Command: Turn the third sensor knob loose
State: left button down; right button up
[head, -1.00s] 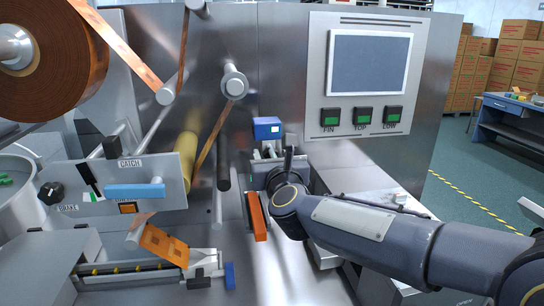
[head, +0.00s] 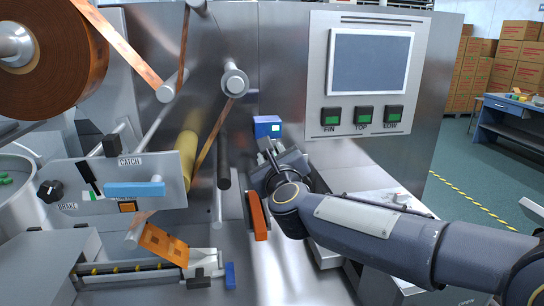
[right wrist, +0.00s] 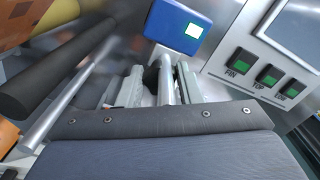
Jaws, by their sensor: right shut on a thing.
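The blue sensor box (head: 267,127) with a small lit screen is fixed on the machine's steel front. It also shows at the top of the right wrist view (right wrist: 178,26). My right gripper (head: 266,148) is just below the box. In the right wrist view its two grey fingers (right wrist: 160,78) stand either side of a small dark knob (right wrist: 151,77) and a metal rod (right wrist: 167,80). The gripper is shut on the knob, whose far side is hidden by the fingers. My left gripper is not in view.
A dark roller (head: 224,163) and an orange bar (head: 258,216) lie close left of my right gripper. The control panel (head: 318,70) with a screen and green buttons is above right. A film reel (head: 62,78) hangs at upper left.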

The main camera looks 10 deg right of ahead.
jog(key=o, duration=0.9)
jog(key=shift+o, duration=0.2)
jog(key=s+b, duration=0.1)
jog(key=s, duration=0.6)
jog(key=shift+s, duration=0.4)
